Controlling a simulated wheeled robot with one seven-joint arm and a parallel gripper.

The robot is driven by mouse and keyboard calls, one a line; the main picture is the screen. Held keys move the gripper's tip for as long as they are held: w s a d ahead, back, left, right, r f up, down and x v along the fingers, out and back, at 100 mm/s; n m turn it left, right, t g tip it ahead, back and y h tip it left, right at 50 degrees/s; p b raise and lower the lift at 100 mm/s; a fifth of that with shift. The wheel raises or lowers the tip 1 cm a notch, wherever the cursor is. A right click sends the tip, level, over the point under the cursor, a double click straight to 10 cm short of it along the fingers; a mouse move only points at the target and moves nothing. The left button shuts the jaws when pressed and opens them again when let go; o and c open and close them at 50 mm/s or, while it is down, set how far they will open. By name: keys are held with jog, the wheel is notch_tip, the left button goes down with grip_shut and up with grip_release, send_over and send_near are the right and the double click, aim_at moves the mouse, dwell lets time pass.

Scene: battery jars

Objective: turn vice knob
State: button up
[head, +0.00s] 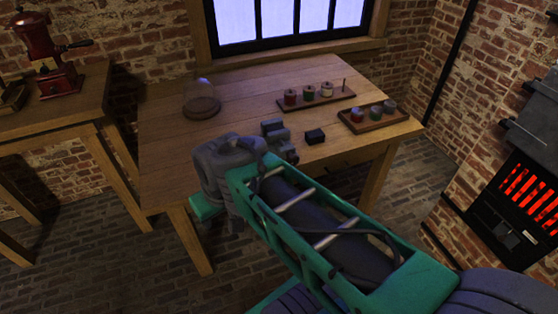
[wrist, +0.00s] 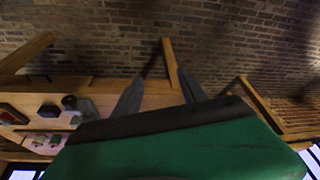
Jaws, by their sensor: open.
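The dark grey vice (head: 275,130) stands at the front edge of the wooden table in the head view, just beyond my arm. I cannot make out its knob; the arm covers part of that area. My green hand shows to the left of the vice in the head view, low at the table's front edge, with its fingers hidden. In the wrist view my gripper (wrist: 160,76) has its two grey fingers spread apart with nothing between them. The gripper is apart from the vice.
The table (head: 165,150) carries a glass dome (head: 202,100), a small black block (head: 315,136), and two wooden trays (head: 325,103) with coloured jars. A side table with a red grinder (head: 50,60) is at left. A stove with glowing bars (head: 527,187) is at right.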

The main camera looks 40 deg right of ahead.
jog(key=o, duration=0.3)
jog(key=w+d+f+t+b, duration=0.2)
jog(key=w+d+f+b, duration=0.2)
jog(key=w+d+f, duration=0.3)
jog(key=shift+f, duration=0.15)
jog(key=w+d+f, duration=0.1)
jog(key=d, duration=0.1)
jog(key=w+d+f+t+b, duration=0.1)
jog(key=d, duration=0.1)
jog(key=w+d+f+t+b, duration=0.1)
jog(key=d, duration=0.1)
jog(key=shift+w+d+f, duration=0.1)
jog(key=shift+d+f, duration=0.05)
jog(key=m+t+h+b, duration=0.4)
jog(key=t+b, duration=0.1)
send_near(294, 162)
jog(key=x, duration=1.1)
jog(key=shift+w+d, duration=0.1)
jog(key=shift+w, duration=0.1)
